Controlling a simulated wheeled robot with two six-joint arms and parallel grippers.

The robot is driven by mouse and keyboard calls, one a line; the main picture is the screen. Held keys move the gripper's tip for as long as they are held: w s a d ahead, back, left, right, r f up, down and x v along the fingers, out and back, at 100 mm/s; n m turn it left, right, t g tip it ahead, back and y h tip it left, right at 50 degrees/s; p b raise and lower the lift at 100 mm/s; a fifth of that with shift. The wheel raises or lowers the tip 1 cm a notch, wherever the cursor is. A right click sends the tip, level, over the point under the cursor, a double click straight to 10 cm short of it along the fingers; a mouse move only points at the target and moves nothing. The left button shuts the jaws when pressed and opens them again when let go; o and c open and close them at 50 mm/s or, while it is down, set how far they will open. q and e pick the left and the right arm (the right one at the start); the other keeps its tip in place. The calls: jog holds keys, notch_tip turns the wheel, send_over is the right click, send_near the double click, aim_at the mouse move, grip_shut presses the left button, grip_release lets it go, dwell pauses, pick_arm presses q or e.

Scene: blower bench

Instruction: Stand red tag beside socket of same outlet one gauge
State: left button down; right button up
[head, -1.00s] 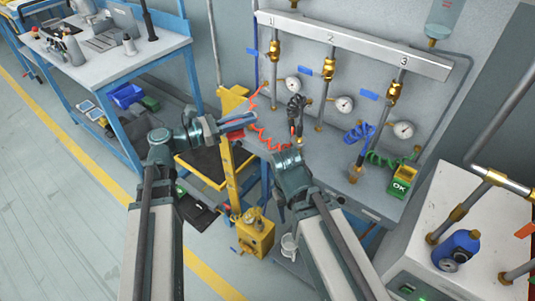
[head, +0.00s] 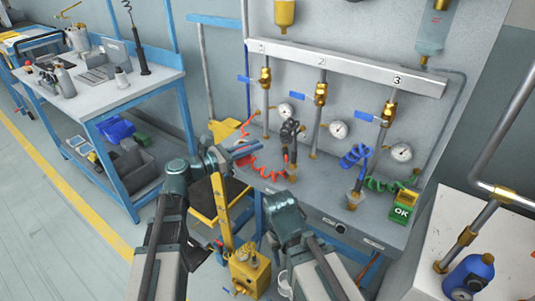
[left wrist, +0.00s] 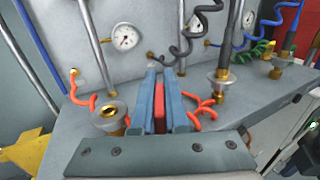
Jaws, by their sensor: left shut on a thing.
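My left gripper (head: 243,148) is above the left end of the bench. In the left wrist view its fingers (left wrist: 162,98) are shut on the upright red tag (left wrist: 160,108). Gauge one (head: 285,110) is on the wall by pipe 1; it also shows in the left wrist view (left wrist: 125,37). An empty-looking socket (left wrist: 110,118) with a brass hole stands on the bench, left of the fingers and apart from the tag. Another socket (left wrist: 221,84) to the right has a black hose in it. My right gripper (head: 284,208) is low in front of the bench; its fingers are hidden.
A red coiled hose (head: 268,173) lies around the left bench end. Black, blue (head: 352,155) and green hoses hang further right, with a green OK box (head: 403,207). A yellow post (head: 222,212) stands close to my left arm. The bench front is mostly clear.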

aim_at(236, 163)
pick_arm(q)
jog(key=x, duration=0.5)
jog(key=shift+w+d+f, duration=0.2)
jog(key=shift+d+f, duration=0.05)
jog(key=shift+f+b, duration=1.75)
jog(key=shift+b, duration=0.2)
jog(key=shift+f, duration=0.1)
jog(key=shift+f, duration=0.15)
jog(key=c, duration=0.9)
grip_release()
jog(key=shift+r, duration=0.2)
jog(key=shift+s+a+r, duration=0.1)
jog(key=shift+s+a, duration=0.05)
jog(key=shift+a, duration=0.05)
jog(key=v, duration=1.1)
jog(key=shift+s+a, duration=0.2)
jog(key=shift+d, duration=0.1)
